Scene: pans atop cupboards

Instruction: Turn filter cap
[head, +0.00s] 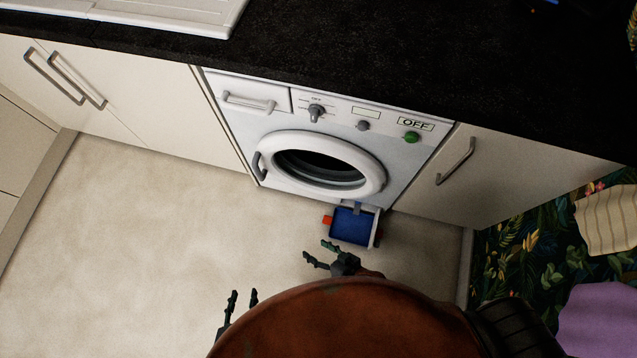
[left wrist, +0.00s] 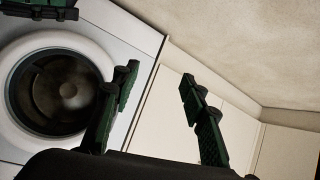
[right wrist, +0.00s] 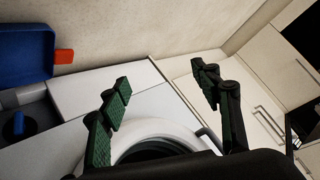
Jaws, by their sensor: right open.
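A blue filter cap (right wrist: 18,125) shows at the left edge of the right wrist view, in an opening low on the washing machine (head: 300,110). In the head view I cannot make out the cap. My right gripper (head: 316,249) is open and empty just in front of the machine's lower right part. In its own view, the right gripper (right wrist: 159,72) is apart from the cap, which lies left of its fingers. My left gripper (head: 243,294) is open and empty, farther left and away from the machine. Its spread fingers show in the left wrist view (left wrist: 158,77).
A blue tray (head: 354,226) with red parts sits at the floor below the machine's lower right front. The round door (head: 268,153) frames a dark drum. Cream cupboards (head: 130,100) flank the machine under a black worktop (head: 380,50). The floor (head: 130,230) at left is clear.

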